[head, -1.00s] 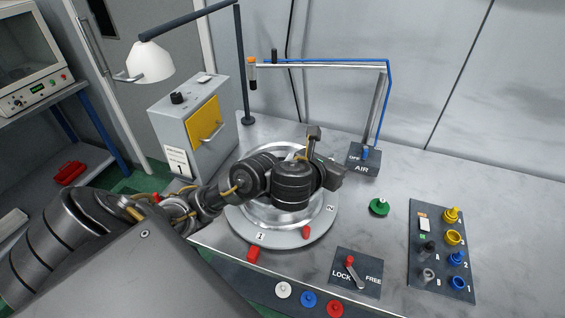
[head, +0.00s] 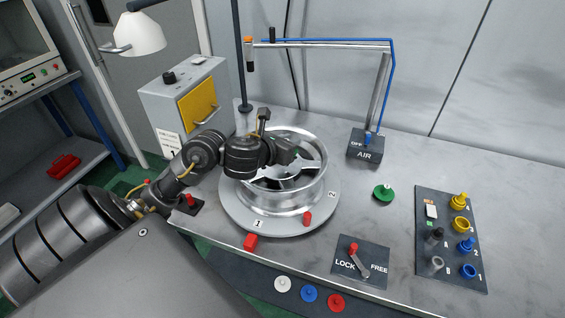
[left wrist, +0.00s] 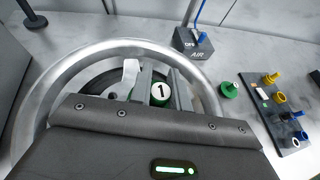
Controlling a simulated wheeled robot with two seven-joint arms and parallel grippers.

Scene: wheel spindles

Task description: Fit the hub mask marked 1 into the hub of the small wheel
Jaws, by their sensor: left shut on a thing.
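The silver wheel (head: 312,196) lies flat on a round grey turntable (head: 246,212) marked 1 and 2. Its spokes show partly in the head view; my left arm covers part of its far left side. My left gripper (head: 299,160) is over the wheel's middle. Whether the mask touches the hub is hidden. My right gripper is not in view.
A green knobbed piece (head: 383,193) lies on the bench right of the wheel. A dark board (head: 450,255) holds yellow, blue and grey pieces. The LOCK/FREE lever panel (head: 360,263) is in front, the AIR box (head: 365,150) behind.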

